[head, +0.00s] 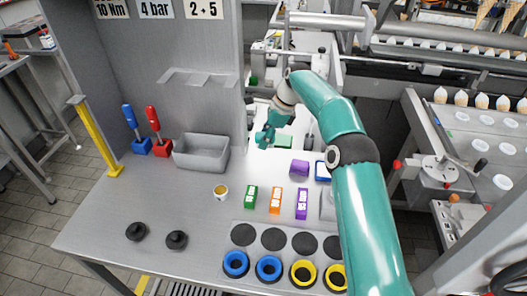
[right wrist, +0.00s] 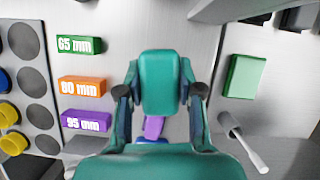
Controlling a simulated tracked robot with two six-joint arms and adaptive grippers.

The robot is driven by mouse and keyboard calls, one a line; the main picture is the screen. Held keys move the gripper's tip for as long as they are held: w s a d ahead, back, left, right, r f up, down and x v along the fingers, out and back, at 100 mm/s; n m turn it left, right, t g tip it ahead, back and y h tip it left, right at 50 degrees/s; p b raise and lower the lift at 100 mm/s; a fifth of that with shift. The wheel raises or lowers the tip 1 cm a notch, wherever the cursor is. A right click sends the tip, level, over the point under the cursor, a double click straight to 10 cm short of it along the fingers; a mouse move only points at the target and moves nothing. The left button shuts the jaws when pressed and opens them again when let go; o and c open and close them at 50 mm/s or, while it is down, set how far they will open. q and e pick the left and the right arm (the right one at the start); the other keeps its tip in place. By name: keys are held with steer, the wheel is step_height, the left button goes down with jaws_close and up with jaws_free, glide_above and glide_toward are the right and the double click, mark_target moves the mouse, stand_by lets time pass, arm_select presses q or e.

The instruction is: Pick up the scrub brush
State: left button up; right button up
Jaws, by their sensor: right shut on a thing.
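My right gripper (head: 266,137) is over the far middle of the grey table, just left of a green block (head: 284,143). In the right wrist view its fingers (right wrist: 160,92) close in from both sides on a teal piece, and it is shut on the scrub brush. Bristles and handle cannot be made out, since the gripper hides most of it and the colours are alike. The green block also shows in the right wrist view (right wrist: 243,76), apart from the fingers. My left gripper is not in view.
Labelled green (head: 250,197), orange (head: 276,200) and purple (head: 301,203) blocks stand nearer, with a tilted purple block (head: 299,168) behind. A grey bin (head: 202,152), blue (head: 129,118) and red (head: 154,120) handled tools stand left. A pale-handled tool (right wrist: 247,148) lies near the gripper.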

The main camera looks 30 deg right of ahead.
step_height(320, 180, up, 9)
steer(key=p, duration=0.3)
steer(key=shift+f+p, duration=0.15)
steer(key=shift+p, duration=0.2)
steer(key=shift+r+p, duration=0.7)
steer(key=shift+r, duration=0.2)
